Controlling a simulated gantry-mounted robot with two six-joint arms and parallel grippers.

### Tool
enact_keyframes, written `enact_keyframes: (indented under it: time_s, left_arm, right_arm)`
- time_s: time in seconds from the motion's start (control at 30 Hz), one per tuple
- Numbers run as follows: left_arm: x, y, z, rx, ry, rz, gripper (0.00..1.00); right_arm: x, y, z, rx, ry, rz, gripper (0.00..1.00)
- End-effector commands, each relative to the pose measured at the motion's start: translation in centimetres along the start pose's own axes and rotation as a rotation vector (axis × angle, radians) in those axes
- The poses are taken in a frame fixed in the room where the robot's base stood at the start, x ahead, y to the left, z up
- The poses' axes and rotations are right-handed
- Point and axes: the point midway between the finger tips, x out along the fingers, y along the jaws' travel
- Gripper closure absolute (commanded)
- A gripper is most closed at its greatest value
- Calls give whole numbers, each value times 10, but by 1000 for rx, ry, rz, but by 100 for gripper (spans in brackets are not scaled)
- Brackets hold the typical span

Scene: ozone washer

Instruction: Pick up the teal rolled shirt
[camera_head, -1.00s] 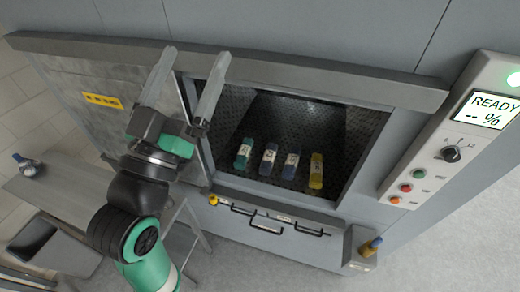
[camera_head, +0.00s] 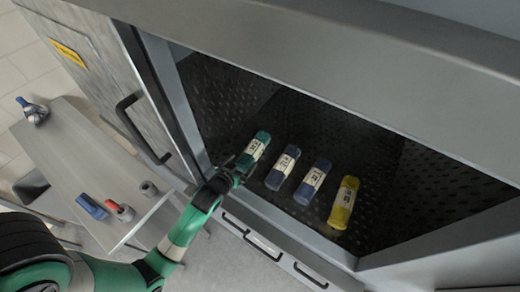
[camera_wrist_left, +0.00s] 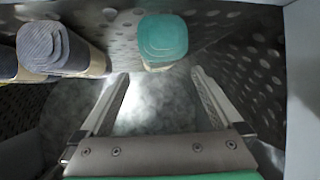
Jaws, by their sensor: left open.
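The teal rolled shirt (camera_head: 258,145), with a pale label band, lies at the left end of a row on the perforated floor of the washer chamber. My left gripper (camera_head: 241,164) has its fingers at the chamber opening, close to the near end of the teal roll. In the left wrist view the gripper (camera_wrist_left: 158,76) is open and empty, and the end of the teal roll (camera_wrist_left: 163,38) lies just beyond and between its fingertips. Whether a finger touches it I cannot tell. My right gripper is not in view.
Two blue rolls (camera_head: 282,168) (camera_head: 312,182) and a yellow roll (camera_head: 344,203) lie to the right of the teal one. A blue roll end (camera_wrist_left: 45,45) shows left in the wrist view. The open door (camera_head: 100,60) stands left. A side table (camera_head: 75,150) holds small items.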

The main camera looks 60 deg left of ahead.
Motion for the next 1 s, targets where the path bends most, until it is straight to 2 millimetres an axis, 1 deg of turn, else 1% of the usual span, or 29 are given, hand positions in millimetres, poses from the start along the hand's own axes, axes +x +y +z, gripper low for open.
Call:
enact_keyframes:
  time_s: [0.03,0.1,0.23,0.3,0.47,0.57,0.67,0.7,0.77,0.83,1.0]
  left_arm:
    - [11,0,-1,-1,3,0,0]
    - [26,0,0,0,2,0,0]
    - [46,0,-1,1,3,0,0]
    - [51,1,-2,1,4,0,0]
    - [55,1,-3,1,4,1,0]
    - [69,3,-7,0,5,1,0]
    - [87,6,-10,0,4,1,0]
    - [94,6,-9,-1,4,1,0]
    - [100,6,-9,0,3,1,0]
    - [104,6,-10,0,4,2,0]
    - [104,6,-11,0,5,2,0]
  right_arm:
    - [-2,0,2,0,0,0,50]
    - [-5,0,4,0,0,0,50]
    - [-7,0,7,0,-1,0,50]
    - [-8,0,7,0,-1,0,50]
    - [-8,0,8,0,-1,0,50]
    - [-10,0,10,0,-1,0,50]
    - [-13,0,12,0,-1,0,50]
    - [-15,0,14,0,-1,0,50]
    - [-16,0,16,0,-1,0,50]
    - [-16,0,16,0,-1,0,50]
    - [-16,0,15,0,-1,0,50]
